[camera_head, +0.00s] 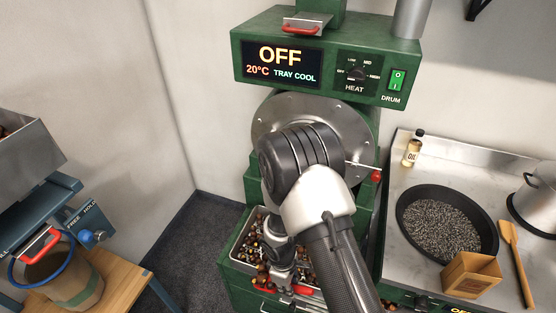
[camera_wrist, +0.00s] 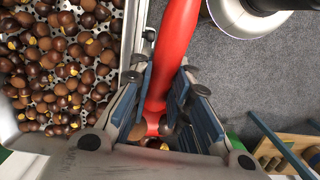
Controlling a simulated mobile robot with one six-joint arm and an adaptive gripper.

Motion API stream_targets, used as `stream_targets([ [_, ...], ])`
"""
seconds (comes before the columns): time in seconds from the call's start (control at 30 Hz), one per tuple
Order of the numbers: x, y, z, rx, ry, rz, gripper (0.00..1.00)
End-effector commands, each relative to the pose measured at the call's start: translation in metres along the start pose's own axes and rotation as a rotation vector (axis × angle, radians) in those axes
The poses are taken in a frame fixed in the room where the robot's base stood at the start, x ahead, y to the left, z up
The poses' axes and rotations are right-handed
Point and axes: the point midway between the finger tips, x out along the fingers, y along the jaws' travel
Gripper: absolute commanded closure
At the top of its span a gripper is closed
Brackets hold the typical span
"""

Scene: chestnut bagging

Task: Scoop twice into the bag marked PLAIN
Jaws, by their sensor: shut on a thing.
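My gripper (camera_head: 283,272) is over the roaster's cooling tray (camera_head: 237,250), its jaws closed around a red handle (camera_wrist: 175,50), which runs up between the blue finger pads in the wrist view. The handle looks like a scoop's; its bowl is mostly hidden, with a few chestnuts showing below between the fingers. Brown chestnuts (camera_wrist: 65,65) lie in the perforated tray, left of the gripper in the wrist view.
The green roaster (camera_head: 240,65) reads OFF, 20°C, TRAY COOL. At right, a metal counter (camera_head: 412,170) holds a dark pan (camera_head: 402,222), a wooden box (camera_head: 470,278), a wooden spoon (camera_head: 515,262), an oil bottle and a pot. A blue stand with a metal hopper (camera_head: 30,150) is at left.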

Motion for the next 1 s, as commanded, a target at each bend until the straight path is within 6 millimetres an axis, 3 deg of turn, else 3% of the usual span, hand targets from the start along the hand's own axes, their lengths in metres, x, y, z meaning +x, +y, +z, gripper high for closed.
stream_targets([
  [0.27,-0.038,0.045,0.024,0.307,0.008,-0.033,1.00],
  [0.5,-0.103,0.083,0.069,0.785,0.012,-0.093,1.00],
  [0.73,-0.151,0.089,0.097,1.103,0.006,-0.138,1.00],
  [1.0,-0.163,0.089,0.102,1.166,0.002,-0.148,1.00],
])
